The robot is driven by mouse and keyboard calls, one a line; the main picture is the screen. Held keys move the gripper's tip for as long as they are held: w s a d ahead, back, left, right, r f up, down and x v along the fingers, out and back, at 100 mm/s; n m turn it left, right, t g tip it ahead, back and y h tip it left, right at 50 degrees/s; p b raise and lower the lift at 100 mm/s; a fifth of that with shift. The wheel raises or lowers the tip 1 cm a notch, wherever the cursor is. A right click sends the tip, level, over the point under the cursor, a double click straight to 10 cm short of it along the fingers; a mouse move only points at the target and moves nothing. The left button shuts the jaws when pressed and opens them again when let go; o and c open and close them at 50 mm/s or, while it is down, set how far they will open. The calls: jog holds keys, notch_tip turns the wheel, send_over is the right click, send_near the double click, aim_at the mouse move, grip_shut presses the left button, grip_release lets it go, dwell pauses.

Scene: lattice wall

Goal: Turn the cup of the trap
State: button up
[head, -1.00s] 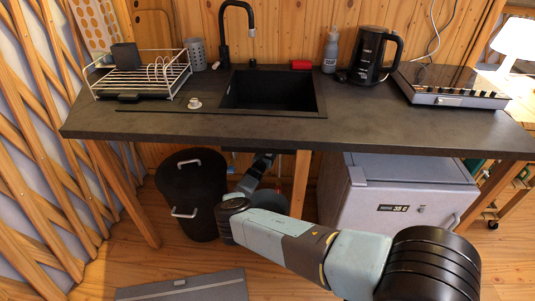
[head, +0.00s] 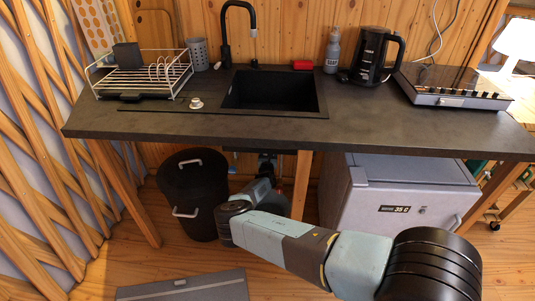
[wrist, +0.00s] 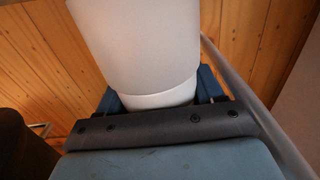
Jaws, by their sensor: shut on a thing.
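The trap cup (wrist: 150,45), a smooth white cylinder with a slightly narrower lower band, fills the upper middle of the wrist view. My gripper (wrist: 165,100) is shut on it, with a blue finger on each side of its lower part. The top of the cup is cut off by the frame, and the far finger contact is hidden behind it. In the head view my arm reaches under the counter below the sink (head: 270,90). The cup cannot be made out there, as my arm and the counter cover that spot.
A black lidded bin (head: 193,195) stands left of my arm, and a grey fridge box (head: 400,195) stands to the right. A wooden leg (head: 301,185) is close on the right. A grey pipe (wrist: 250,95) runs beside the cup. The counter edge (head: 400,143) hangs above.

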jog(key=shift+a, duration=0.1)
dwell(0.4)
jog(key=o, duration=1)
jog(key=shift+c, duration=0.2)
jog(key=s, duration=0.7)
jog(key=shift+s, duration=0.25)
